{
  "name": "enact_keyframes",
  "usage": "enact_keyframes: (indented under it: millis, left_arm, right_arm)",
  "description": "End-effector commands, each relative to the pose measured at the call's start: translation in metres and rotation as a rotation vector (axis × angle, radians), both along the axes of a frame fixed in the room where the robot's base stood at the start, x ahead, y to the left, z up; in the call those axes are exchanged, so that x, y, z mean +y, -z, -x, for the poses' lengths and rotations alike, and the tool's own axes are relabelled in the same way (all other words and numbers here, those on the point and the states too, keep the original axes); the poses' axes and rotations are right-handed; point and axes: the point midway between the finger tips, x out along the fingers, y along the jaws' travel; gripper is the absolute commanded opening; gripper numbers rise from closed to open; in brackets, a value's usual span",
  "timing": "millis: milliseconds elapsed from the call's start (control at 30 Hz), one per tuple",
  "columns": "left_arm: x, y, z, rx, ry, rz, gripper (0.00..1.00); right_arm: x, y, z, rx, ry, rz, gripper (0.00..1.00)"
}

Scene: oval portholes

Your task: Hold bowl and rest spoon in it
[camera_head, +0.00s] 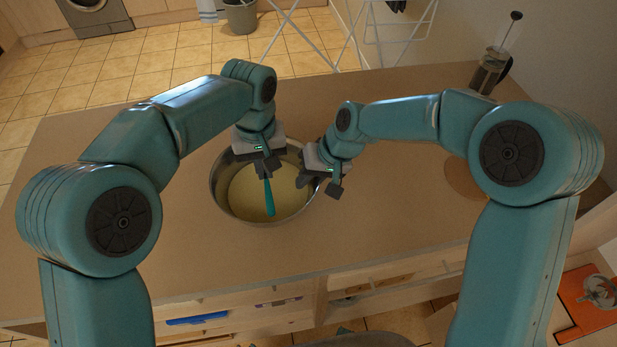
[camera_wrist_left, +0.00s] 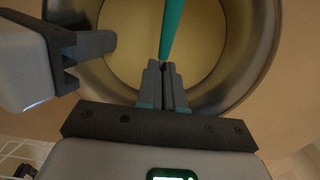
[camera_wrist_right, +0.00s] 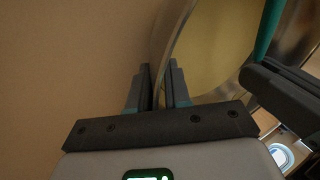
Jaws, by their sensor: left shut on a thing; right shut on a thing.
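A wide metal bowl (camera_head: 226,203) with a pale yellowish inside stands on the wooden counter. It also shows in the left wrist view (camera_wrist_left: 262,30). My left gripper (camera_head: 265,172) is over the bowl's far part, shut on a teal spoon (camera_head: 270,200). The spoon slants down over the bowl's inside; I cannot tell whether its lower end touches the bottom. The spoon also shows in the left wrist view (camera_wrist_left: 172,28). My right gripper (camera_head: 318,186) is at the bowl's right side. In the right wrist view its fingers (camera_wrist_right: 158,88) are shut on the bowl's rim, one on each side.
The brown counter (camera_head: 120,200) is clear around the bowl. A French press (camera_head: 490,68) stands at the far right corner. A round wooden board (camera_head: 462,180) lies to the right, partly behind my right arm. Drying racks (camera_head: 350,40) stand beyond the counter. My two grippers are close together.

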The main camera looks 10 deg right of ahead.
Motion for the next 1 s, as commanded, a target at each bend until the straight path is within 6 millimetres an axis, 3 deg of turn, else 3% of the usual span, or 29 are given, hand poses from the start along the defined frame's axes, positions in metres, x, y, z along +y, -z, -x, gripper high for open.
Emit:
enact_keyframes:
  millis: [267, 300, 367, 667, 767, 1000]
  left_arm:
    - [0.0, 0.017, 0.0, -0.001, -0.001, 0.0, 0.0]
    - [0.0, 0.016, 0.0, -0.001, -0.001, 0.0, 0.19]
    - [0.0, 0.016, 0.0, -0.001, -0.001, 0.0, 0.36]
    - [0.0, 0.015, 0.0, -0.001, -0.001, 0.0, 0.36]
    - [0.0, 0.006, -0.001, -0.002, 0.0, 0.001, 0.36]
    - [0.0, -0.047, -0.001, -0.006, -0.001, 0.003, 0.36]
  right_arm:
    - [0.0, 0.0, 0.0, 0.001, 0.0, 0.0, 0.0]
    - [0.0, 0.0, 0.0, 0.001, 0.0, 0.0, 0.0]
    - [0.0, 0.0, 0.0, 0.001, 0.0, 0.0, 0.0]
    - [0.0, 0.0, 0.0, 0.001, 0.0, 0.0, 0.0]
    - [0.0, 0.0, 0.0, 0.001, 0.0, 0.0, 0.0]
    - [0.0, 0.0, 0.0, 0.001, 0.0, 0.0, 0.0]
